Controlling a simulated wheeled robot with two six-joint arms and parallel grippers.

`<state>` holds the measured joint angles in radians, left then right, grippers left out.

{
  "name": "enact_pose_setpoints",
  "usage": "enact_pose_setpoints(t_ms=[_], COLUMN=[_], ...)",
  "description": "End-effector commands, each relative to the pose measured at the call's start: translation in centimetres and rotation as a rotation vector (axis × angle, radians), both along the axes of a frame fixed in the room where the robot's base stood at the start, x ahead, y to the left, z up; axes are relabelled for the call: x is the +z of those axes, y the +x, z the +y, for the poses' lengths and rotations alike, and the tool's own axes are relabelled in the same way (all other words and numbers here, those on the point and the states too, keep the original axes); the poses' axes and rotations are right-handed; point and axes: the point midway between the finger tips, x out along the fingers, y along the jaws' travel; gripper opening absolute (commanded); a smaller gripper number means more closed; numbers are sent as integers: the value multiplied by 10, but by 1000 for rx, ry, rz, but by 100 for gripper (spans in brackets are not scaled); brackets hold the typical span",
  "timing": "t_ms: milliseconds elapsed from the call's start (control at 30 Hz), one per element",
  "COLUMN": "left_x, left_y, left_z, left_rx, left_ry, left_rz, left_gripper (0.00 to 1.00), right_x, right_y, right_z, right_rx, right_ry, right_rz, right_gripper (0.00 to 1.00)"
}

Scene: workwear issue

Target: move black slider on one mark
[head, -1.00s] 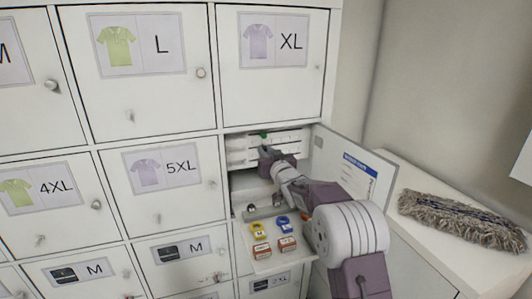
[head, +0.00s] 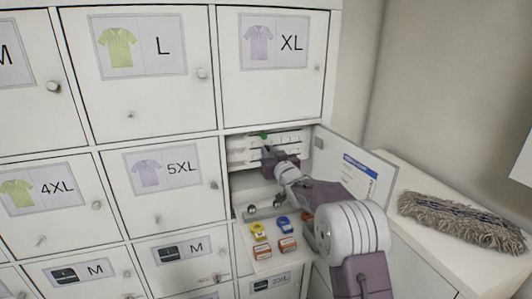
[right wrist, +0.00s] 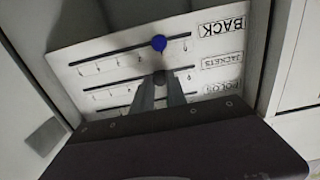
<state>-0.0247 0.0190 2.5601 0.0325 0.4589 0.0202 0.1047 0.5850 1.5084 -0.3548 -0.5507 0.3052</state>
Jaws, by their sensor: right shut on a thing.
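A white panel (right wrist: 110,52) with three dark slots and tick marks fills the upper right wrist view, its labels upside down. The black slider (right wrist: 160,76) is on the middle slot, in line with the JACKETS label (right wrist: 222,61). My right gripper (right wrist: 161,82) is shut on it, one finger on each side. A blue slider (right wrist: 159,43) is on the slot by the BACK label. In the head view my right gripper (head: 268,152) reaches into the open locker at the panel, just below a green slider (head: 263,134). The fingers hide which mark the black slider is on.
The open locker door (head: 352,172) is close to the right of my arm. Below, a pull-out shelf (head: 268,264) holds yellow, blue and red items. A mop head (head: 460,219) lies on the cabinet at right. Closed lockers surround the opening.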

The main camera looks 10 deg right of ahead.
Motion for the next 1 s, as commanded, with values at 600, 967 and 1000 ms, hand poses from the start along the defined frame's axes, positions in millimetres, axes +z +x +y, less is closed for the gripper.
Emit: enact_pose_setpoints(t_ms=[600, 967, 1000], left_x=[9, 0, -5], left_y=[0, 0, 0], left_z=[0, 0, 0], left_rx=[0, 0, 0], left_ry=[0, 0, 0], left_rz=[0, 0, 0], left_gripper=[36, 36, 36], right_x=[2, -1, -2], right_y=[1, -10, -17], right_z=[-24, -25, -26], right_rx=[0, -1, -1], right_ry=[1, 1, 1], right_rz=[-2, -2, -3], right_gripper=[40, 40, 40])
